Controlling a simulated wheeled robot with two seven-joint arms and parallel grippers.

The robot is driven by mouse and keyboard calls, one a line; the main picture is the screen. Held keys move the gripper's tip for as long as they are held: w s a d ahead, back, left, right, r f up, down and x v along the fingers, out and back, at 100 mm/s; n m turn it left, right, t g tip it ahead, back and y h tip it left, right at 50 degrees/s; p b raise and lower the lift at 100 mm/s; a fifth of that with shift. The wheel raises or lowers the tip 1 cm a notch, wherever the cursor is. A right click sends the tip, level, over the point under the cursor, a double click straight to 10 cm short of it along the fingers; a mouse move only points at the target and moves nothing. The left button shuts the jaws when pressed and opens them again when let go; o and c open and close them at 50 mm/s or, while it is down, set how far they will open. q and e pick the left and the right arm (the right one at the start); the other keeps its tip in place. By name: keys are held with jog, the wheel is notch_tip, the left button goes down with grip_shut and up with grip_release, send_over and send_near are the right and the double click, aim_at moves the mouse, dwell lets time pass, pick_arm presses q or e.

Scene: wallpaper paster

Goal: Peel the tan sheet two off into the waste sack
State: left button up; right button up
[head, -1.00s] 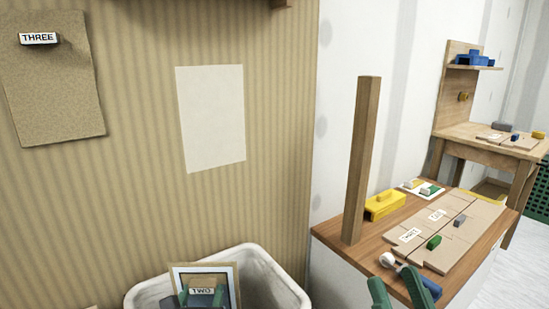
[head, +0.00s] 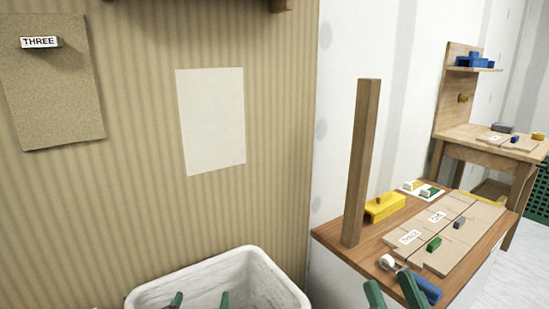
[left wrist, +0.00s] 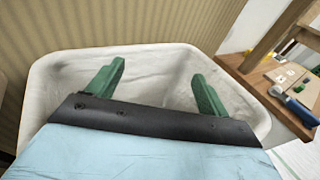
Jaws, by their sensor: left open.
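The waste sack (head: 265,265) is a white open-topped container at the bottom of the head view, below the wall. My left gripper (head: 200,300) is over its mouth with its green fingers apart and nothing between them. In the left wrist view the open fingers (left wrist: 153,90) reach over the sack's white inside (left wrist: 150,70). The tan sheet two is not visible in either current view; the sack's bottom is hidden. A pale blank rectangle (head: 212,120) shows on the striped wall. My right gripper (head: 392,292) has its green fingers apart, near the bench.
A tan sheet (head: 55,95) with a tab reading THREE hangs on the wall at left. A wooden post (head: 362,165) rises from the bench (head: 335,235). A yellow box (head: 385,207), cut sheets (head: 445,240) and a blue-handled roller (head: 388,262) lie there.

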pick_arm(q)
jog(key=shift+s+d+r+p, duration=0.1)
jog(key=shift+s+r+p, duration=0.35)
jog(key=shift+s, duration=1.55)
jog(key=shift+s+d+r+p, duration=0.15)
jog(key=shift+s+p, duration=0.45)
jog(key=shift+s, duration=1.4)
jog(key=shift+s+d+r+p, duration=0.1)
jog(key=shift+s+r+p, duration=0.4)
jog(key=shift+s, duration=1.5)
pick_arm(e)
notch_tip(320, 180, down, 9)
jog(key=w+g+h, duration=0.2)
jog(key=g, duration=0.5)
jog(key=shift+w+d+f+g+h, duration=0.15)
jog(key=shift+w+d+g+h, duration=0.15)
jog(key=shift+d, duration=0.1)
pick_arm(q)
jog(key=shift+f, duration=0.15)
pick_arm(e)
jog(key=shift+s, duration=0.1)
